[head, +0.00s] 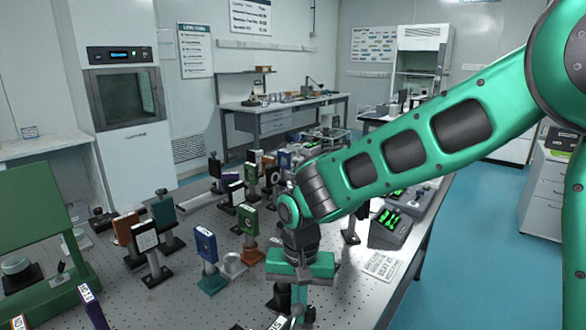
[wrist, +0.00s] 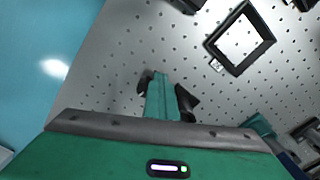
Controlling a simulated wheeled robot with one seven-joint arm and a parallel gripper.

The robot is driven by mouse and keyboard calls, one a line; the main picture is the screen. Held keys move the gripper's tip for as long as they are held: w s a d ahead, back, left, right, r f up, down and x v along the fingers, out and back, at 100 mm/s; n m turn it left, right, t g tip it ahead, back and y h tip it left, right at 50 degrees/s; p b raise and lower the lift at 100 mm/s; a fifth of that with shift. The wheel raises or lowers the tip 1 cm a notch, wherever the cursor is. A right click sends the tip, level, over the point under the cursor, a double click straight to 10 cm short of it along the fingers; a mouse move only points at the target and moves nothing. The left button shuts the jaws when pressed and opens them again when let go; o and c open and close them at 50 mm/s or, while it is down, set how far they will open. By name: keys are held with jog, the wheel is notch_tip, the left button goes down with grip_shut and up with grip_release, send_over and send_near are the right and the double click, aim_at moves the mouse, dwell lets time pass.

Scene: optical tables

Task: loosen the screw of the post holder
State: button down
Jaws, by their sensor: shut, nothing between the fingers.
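My gripper (head: 292,306) points down over the front part of the perforated optical table (head: 345,300) in the head view. Its fingers (wrist: 165,98) show in the wrist view as a green piece with dark parts on both sides, shut with nothing held. A small light metal piece shows by the fingertips at the bottom of the head view, partly hidden, and I cannot tell what it is. I cannot make out the post holder's screw in either view, nor whether the fingers touch anything.
Several mounted optics stand left of my gripper, among them a blue one (head: 206,244) and a white-faced one (head: 147,240). A black square frame (wrist: 240,38) is near the fingers in the wrist view. Dark devices with green displays (head: 391,226) stand to the right. Blue floor (wrist: 45,60) lies beyond the table edge.

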jog(key=shift+w+d+r, duration=0.1)
jog(key=shift+d+r, duration=0.45)
jog(key=shift+d, duration=0.05)
jog(key=shift+w+a+r, duration=0.1)
jog(key=shift+r, duration=0.05)
jog(key=shift+s+a, duration=0.25)
jog(key=shift+s, duration=0.1)
jog(key=r, duration=0.5)
jog(key=shift+s+r, duration=0.3)
jog(key=shift+r, duration=0.05)
